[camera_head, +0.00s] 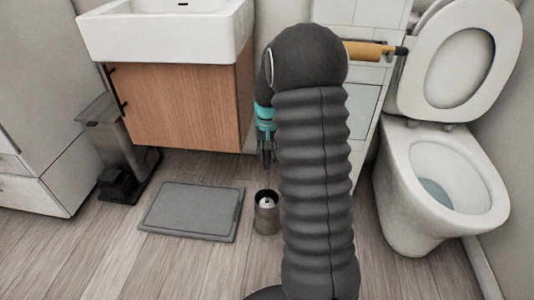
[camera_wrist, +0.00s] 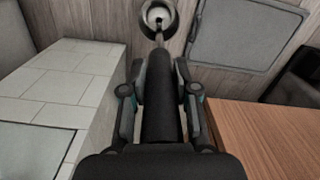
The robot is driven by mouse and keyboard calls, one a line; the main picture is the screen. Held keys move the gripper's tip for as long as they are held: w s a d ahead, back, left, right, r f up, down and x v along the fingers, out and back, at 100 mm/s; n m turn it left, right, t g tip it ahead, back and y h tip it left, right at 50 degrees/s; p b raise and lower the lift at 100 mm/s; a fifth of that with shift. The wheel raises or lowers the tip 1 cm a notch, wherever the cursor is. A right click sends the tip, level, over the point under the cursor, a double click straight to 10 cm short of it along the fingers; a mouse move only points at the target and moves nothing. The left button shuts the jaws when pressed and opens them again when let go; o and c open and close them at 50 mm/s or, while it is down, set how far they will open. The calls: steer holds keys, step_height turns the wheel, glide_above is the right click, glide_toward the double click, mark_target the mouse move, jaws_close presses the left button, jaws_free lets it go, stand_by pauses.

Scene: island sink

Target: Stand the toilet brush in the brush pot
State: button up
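The toilet brush has a thick black handle (camera_wrist: 160,97), a thin grey shaft and a pale head (camera_wrist: 157,15). My gripper (camera_wrist: 160,85) is shut on the handle, one finger on each side. In the head view my gripper (camera_head: 266,153) hangs beside the cabinet, above the brush pot, partly hidden by my arm. The brush pot (camera_head: 266,220) is a small grey-brown cylinder standing upright on the floor, with a pale shape showing at its dark mouth. In the wrist view the pot's rim (camera_wrist: 139,18) surrounds the pale head. I cannot tell how far the head is inside it.
A grey mat (camera_head: 190,212) lies left of the pot. The wooden sink cabinet (camera_head: 180,105) is behind it, and a pedal bin (camera_head: 115,150) stands at the left. A white tiled block (camera_head: 360,105) and the toilet (camera_head: 440,190) are at the right. Floor in front of the mat is clear.

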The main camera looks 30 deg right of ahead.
steer(key=o, duration=0.5)
steer(key=shift+s+f, duration=0.15)
steer(key=shift+f, duration=0.25)
steer(key=r, duration=1.2)
steer(key=shift+w+d+r, duration=0.2)
steer(key=shift+w, duration=0.1)
